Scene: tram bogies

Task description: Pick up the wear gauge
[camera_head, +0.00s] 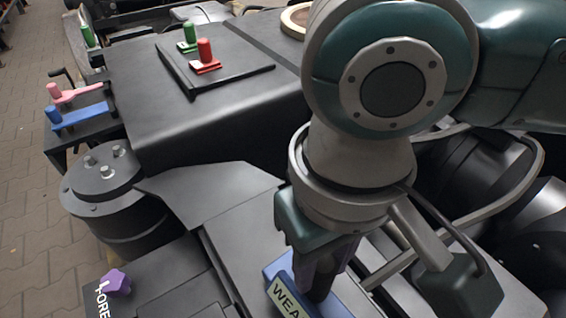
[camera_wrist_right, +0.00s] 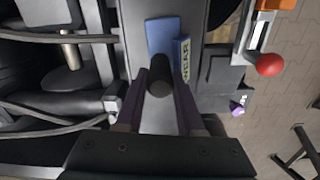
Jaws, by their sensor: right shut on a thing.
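My left gripper is out of view.
A red piece (camera_head: 205,55) and a green piece (camera_head: 190,38) stand on a dark plate. Pink (camera_head: 75,93) and blue (camera_head: 77,116) handled pieces lie at the left. A purple knob (camera_head: 117,282) is at the lower left. A red ball (camera_wrist_right: 270,65) shows in the wrist view.

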